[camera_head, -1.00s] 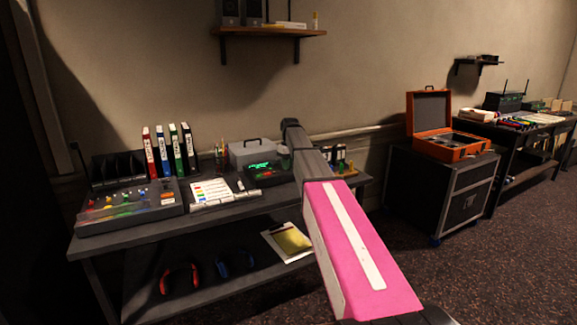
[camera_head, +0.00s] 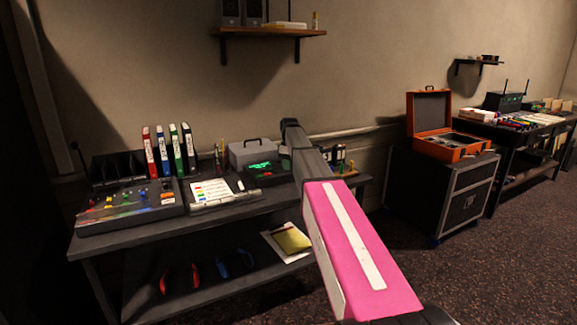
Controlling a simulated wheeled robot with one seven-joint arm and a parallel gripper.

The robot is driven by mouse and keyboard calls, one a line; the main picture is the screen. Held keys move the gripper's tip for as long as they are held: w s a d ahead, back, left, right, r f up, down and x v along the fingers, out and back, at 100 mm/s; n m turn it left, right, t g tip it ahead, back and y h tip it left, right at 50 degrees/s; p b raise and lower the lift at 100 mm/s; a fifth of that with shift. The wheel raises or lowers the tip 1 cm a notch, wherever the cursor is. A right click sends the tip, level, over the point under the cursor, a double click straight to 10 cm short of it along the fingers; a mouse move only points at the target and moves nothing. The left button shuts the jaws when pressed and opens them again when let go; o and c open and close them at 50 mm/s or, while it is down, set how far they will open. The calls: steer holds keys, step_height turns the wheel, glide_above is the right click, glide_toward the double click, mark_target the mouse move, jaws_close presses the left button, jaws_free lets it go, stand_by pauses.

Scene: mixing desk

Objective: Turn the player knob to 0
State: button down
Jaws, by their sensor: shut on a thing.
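A dark device with a green lit display (camera_head: 262,168) stands on the desk, just left of my arm. It may be the player, but its knob is too small or hidden to make out. A mixing console (camera_head: 130,206) with coloured controls sits at the left of the desk; I cannot read any knob setting. My arm, with a pink link, reaches from the bottom right up over the desk, and its dark far end is above the desk's back edge. My gripper is not visible; the arm hides whatever is behind it.
The desk (camera_head: 110,242) also holds several binders (camera_head: 170,150), a grey case (camera_head: 250,152) and a sheet with coloured labels (camera_head: 212,191). Headphones (camera_head: 236,263) and a notepad (camera_head: 290,240) lie on the lower shelf. An orange case (camera_head: 430,125) stands on a cabinet at right.

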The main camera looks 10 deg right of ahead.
steer(key=c, duration=1)
jaws_free()
steer(key=r, duration=1.1)
steer(key=shift+w+d, duration=0.15)
steer(key=shift+w, duration=0.05)
steer(key=shift+f, duration=0.1)
